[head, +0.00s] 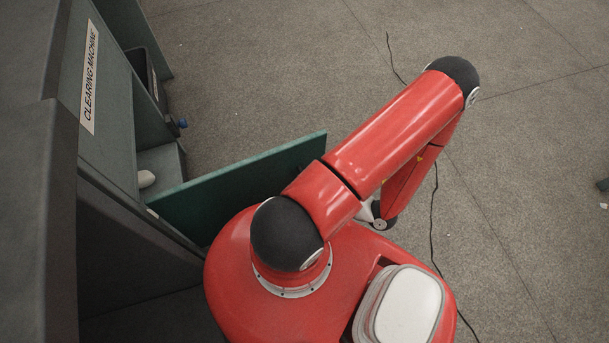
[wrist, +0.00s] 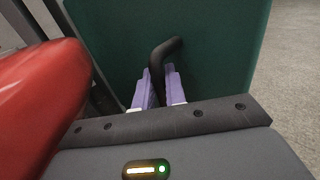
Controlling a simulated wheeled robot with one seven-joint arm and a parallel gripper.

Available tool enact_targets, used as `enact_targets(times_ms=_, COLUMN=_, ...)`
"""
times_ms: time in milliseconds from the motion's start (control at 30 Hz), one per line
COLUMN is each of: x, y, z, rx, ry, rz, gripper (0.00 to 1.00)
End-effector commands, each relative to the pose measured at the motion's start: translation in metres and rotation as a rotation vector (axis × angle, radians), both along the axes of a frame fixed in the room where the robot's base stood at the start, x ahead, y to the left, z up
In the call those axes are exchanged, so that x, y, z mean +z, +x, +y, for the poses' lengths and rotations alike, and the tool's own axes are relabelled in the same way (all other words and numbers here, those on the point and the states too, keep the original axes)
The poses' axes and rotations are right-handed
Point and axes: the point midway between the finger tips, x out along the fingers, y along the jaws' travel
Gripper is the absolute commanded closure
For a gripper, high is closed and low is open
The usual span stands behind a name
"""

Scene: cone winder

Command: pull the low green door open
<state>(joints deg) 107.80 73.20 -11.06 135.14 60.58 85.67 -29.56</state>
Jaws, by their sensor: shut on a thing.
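The low green door (head: 240,185) stands swung out from the dark machine in the head view, at a wide angle to its front. In the wrist view the door's green face (wrist: 215,45) fills the upper middle, with a dark bent handle (wrist: 163,58) on it. My gripper (wrist: 159,82) has its two purple fingers on either side of the handle, shut on it. In the head view my red arm hides the gripper and the handle.
The grey machine (head: 110,150), labelled "CLEARING MACHINE", stands at the left, with a pale rounded thing (head: 146,179) in its opening. A black cable (head: 433,220) lies on the floor. The floor at the right is mostly clear.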

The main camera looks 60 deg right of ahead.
Motion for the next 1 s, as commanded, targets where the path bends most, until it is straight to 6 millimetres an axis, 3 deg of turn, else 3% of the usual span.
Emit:
enact_targets(times_ms=400, x=0.0, y=-0.001, z=0.002, rx=0.003, ry=0.001, rz=0.001, gripper=1.0)
enact_targets(times_ms=433, x=0.0, y=-0.001, z=0.002, rx=0.003, ry=0.001, rz=0.001, gripper=0.84)
enact_targets(times_ms=533, x=0.0, y=-0.001, z=0.002, rx=0.003, ry=0.001, rz=0.001, gripper=0.71)
enact_targets(times_ms=833, x=-0.001, y=-0.003, z=0.001, rx=0.002, ry=0.0, rz=0.002, gripper=0.71)
enact_targets(times_ms=1000, x=-0.001, y=-0.022, z=-0.002, rx=0.0, ry=-0.001, rz=0.003, gripper=0.71)
